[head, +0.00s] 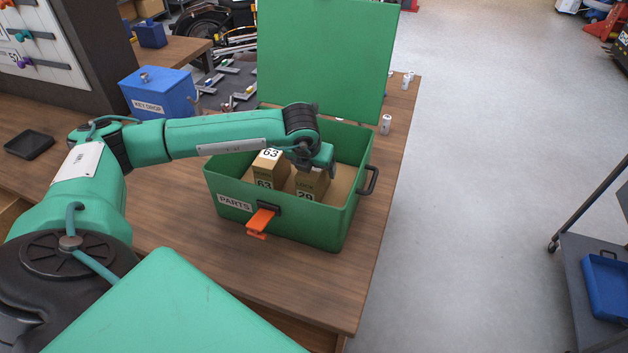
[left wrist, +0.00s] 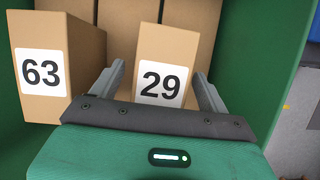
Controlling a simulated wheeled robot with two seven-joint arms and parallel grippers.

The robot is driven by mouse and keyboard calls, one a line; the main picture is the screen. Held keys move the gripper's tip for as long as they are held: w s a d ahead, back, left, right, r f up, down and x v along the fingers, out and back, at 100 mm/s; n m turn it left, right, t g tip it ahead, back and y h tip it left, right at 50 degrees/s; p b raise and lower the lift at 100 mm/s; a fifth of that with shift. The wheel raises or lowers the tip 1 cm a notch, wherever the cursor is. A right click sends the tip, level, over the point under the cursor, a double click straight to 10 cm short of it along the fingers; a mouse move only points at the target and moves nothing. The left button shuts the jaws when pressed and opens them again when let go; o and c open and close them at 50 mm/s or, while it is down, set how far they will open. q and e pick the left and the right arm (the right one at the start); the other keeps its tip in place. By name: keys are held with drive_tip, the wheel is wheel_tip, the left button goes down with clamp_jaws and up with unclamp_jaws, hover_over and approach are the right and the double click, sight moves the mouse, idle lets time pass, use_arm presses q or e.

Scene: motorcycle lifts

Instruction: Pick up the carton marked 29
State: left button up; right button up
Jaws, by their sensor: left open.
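The carton marked 29 (head: 309,186) stands inside the open green parts box (head: 227,210), to the right of the carton marked 63 (head: 266,170). My left gripper (head: 308,171) reaches down into the box from above, at the carton marked 29. In the left wrist view, the carton marked 29 (left wrist: 163,76) sits between the two open fingers of the left gripper (left wrist: 160,84), with its white label facing the camera. The carton marked 63 (left wrist: 50,67) is close to the left finger. The arm hides part of the box interior. My right gripper is not in view.
The box's lid (head: 325,60) stands raised at the back, and an orange latch (head: 262,221) hangs at its front. A blue key drop box (head: 160,95) and a black tray (head: 29,145) are on the table to the left.

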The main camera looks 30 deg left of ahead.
use_arm(q)
drive_tip(key=shift+f+b, duration=0.15)
drive_tip(key=shift+b, duration=0.2)
idle(0.4)
drive_tip(key=c, duration=1.5)
